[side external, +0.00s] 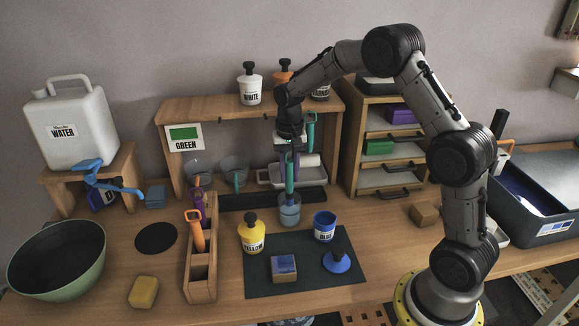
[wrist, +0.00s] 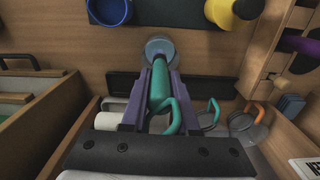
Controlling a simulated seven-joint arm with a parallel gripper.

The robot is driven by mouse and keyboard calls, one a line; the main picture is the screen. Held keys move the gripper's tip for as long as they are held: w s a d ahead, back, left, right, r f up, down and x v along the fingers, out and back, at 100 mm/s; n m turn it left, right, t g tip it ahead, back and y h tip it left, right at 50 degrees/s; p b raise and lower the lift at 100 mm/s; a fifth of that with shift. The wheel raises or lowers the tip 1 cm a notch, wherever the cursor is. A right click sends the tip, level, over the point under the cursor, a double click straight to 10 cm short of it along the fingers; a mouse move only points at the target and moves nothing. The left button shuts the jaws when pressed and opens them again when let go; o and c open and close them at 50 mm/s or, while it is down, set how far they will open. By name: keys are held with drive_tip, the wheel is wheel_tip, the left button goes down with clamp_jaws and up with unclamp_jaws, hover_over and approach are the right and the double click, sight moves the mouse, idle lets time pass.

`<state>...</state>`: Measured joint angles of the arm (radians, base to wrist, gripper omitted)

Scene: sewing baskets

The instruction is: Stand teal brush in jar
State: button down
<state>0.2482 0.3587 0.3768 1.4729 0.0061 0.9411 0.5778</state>
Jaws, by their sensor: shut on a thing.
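The teal brush (side external: 290,178) is upright in my gripper (side external: 289,160). A teal hook-shaped part (side external: 310,128) shows beside the gripper. The purple fingers are shut around the brush's shaft; the wrist view also shows the brush (wrist: 159,80) between the fingers (wrist: 160,92). The clear jar (side external: 289,212) stands at the back edge of the dark mat, directly below the gripper. The brush's lower end is at the jar's mouth and overlaps it in both views. The jar also shows in the wrist view (wrist: 160,46). I cannot tell how deep the brush reaches.
A wooden rack (side external: 203,275) holds orange and purple tools at left. A shelf (side external: 215,105) rises behind.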

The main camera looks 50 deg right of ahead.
sight(290, 192)
drive_tip(key=shift+f, duration=2.7)
drive_tip(key=c, duration=0.6)
unclamp_jaws()
wheel_tip(290, 192, up, 14)
drive_tip(key=shift+f, duration=0.1)
